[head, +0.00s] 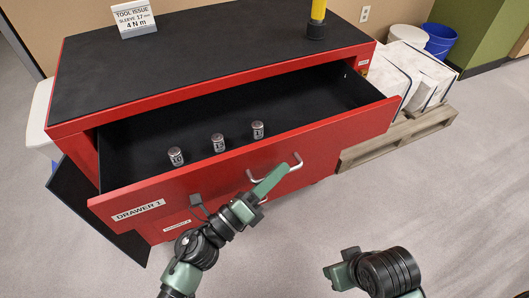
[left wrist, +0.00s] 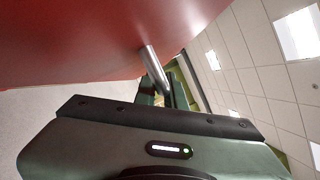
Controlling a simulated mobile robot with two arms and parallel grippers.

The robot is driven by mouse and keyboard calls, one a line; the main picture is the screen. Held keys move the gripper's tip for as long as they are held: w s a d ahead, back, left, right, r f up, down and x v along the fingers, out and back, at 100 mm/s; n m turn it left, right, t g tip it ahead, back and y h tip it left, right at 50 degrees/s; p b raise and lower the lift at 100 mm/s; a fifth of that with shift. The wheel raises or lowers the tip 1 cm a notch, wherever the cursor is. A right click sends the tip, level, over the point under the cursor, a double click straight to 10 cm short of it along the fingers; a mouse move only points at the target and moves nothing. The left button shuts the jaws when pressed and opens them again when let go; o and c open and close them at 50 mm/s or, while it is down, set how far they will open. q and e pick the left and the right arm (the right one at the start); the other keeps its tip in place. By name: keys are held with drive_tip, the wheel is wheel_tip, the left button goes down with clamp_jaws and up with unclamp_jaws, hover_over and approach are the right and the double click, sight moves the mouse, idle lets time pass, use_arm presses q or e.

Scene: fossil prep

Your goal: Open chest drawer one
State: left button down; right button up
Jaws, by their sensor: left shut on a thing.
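The red tool chest (head: 85,110) has a black top and stands against the wall. Its top drawer, labelled DRAWER 1 (head: 140,211), is pulled out, and its black interior shows. Three small metal sockets (head: 218,143) stand upright inside it. My left gripper (head: 275,178) is shut on the silver bar handle (head: 297,163) at the drawer front. In the left wrist view the handle (left wrist: 154,67) runs from the red front down between the fingers (left wrist: 165,92). My right gripper (head: 338,275) is at the lower right, away from the chest; its jaw gap is unclear.
A second labelled drawer front (head: 178,225) shows below the open one. A tool issue sign (head: 134,18) and a yellow-handled tool (head: 318,15) stand on the chest top. A wooden pallet (head: 400,135) with white blocks sits at right. The grey floor in front is clear.

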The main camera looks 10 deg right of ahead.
use_arm(q)
drive_tip(key=s+d, duration=0.2)
drive_tip(key=s, duration=0.5)
drive_tip(key=shift+s+d, duration=0.25)
drive_tip(key=shift+s, duration=0.1)
drive_tip(key=shift+f, duration=0.1)
drive_tip(key=c, duration=1.8)
unclamp_jaws()
drive_tip(key=shift+o, duration=0.2)
drive_tip(key=b+v, duration=0.1)
drive_tip(key=v, duration=0.7)
drive_tip(key=shift+w+d, duration=0.1)
